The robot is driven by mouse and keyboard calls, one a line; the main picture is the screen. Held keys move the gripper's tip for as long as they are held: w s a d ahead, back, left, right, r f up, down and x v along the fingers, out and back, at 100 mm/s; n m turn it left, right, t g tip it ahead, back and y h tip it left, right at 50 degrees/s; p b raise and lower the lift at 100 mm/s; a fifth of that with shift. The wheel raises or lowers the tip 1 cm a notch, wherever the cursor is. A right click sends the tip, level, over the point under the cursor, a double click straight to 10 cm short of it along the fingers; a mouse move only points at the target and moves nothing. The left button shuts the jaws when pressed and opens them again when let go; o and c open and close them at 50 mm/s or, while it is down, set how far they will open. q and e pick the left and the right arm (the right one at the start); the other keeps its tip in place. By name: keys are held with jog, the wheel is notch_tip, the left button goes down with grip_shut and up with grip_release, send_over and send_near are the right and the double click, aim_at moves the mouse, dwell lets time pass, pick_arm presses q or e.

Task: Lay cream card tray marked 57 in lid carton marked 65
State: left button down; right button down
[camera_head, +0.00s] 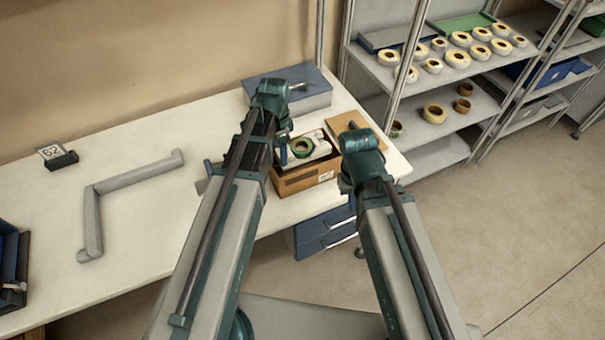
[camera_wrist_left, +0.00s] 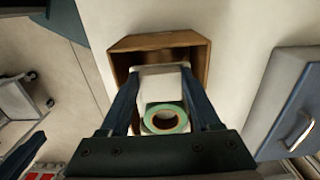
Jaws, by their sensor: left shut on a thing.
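The cream card tray (camera_wrist_left: 160,82) is between the two fingers of my left gripper (camera_wrist_left: 160,72), which is shut on it. A green-rimmed tape reel (camera_wrist_left: 165,119) lies on the tray; the reel also shows in the head view (camera_head: 301,148). The brown lid carton (camera_wrist_left: 158,41) is open and surrounds the tray's far end in the wrist view. In the head view the carton (camera_head: 308,180) stands near the table's front edge, with the tray at its opening. Whether the tray touches the carton's floor is hidden. No marks are legible on either.
A blue-grey box (camera_head: 305,97) stands behind the carton, and a flat brown board (camera_head: 352,124) lies to its right. Shelves with tape reels (camera_head: 457,57) stand right.

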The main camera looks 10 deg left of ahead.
pick_arm(q)
jog(key=shift+f, duration=0.1)
notch_tip(320, 180, down, 10)
jog(key=b, duration=1)
jog(key=shift+c, duration=0.5)
grip_release()
